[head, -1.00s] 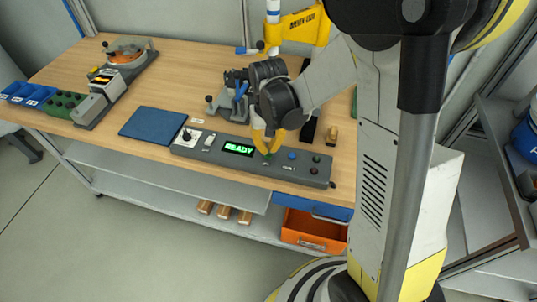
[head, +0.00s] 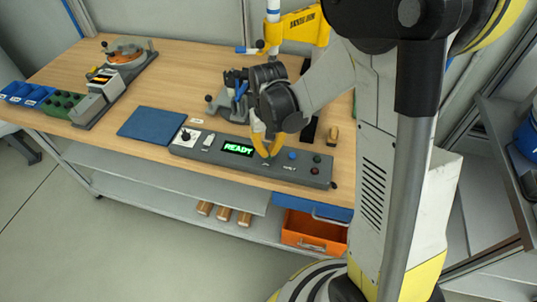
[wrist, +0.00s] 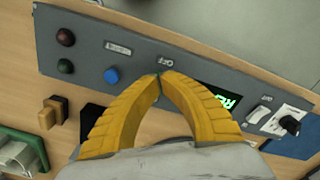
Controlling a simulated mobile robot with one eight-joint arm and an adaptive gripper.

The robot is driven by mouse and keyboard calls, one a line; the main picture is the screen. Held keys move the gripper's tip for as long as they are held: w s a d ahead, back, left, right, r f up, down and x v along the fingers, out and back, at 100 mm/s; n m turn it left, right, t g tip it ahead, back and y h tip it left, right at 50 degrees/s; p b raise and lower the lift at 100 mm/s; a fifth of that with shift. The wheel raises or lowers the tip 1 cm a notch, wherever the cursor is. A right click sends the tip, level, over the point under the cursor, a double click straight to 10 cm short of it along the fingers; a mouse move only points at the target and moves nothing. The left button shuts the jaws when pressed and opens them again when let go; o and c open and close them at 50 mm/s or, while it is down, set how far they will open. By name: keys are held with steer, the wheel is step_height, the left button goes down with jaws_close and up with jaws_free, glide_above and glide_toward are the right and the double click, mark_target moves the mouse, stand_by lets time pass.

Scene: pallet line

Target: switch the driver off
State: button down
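The grey control panel (head: 205,152) lies along the front edge of the bench, its green display (head: 237,149) reading READY. My gripper (head: 267,155) is over the panel, just right of the display. In the wrist view my yellow fingers (wrist: 160,74) curve together and their tips meet close to the panel face, beside an OFF label (wrist: 163,62). A small dark green bit shows at the tips; any switch lever there is mostly hidden, so I cannot tell its position or whether it is gripped. A blue button (wrist: 111,76) sits beside the fingers.
A red button (wrist: 65,37) and a dark green one (wrist: 65,67) are at one panel end. A white rocker (wrist: 260,113) and black knob (wrist: 290,122) are at the other. A blue mat (head: 152,126) lies left of the panel. An orange drawer (head: 312,230) hangs below.

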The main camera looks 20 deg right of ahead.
steer(key=shift+f+b, duration=0.55)
steer(key=shift+f, duration=0.1)
stand_by(0.3)
steer(key=shift+r+p, duration=2.55)
steer(key=shift+r, duration=1)
steer(key=s+r+n+t+b, duration=0.1)
steer(key=s+r+t+b, duration=0.3)
steer(key=s+r+t, duration=0.3)
steer(key=s+r, duration=0.4)
steer(key=s, duration=0.1)
steer(key=shift+s+b, duration=0.4)
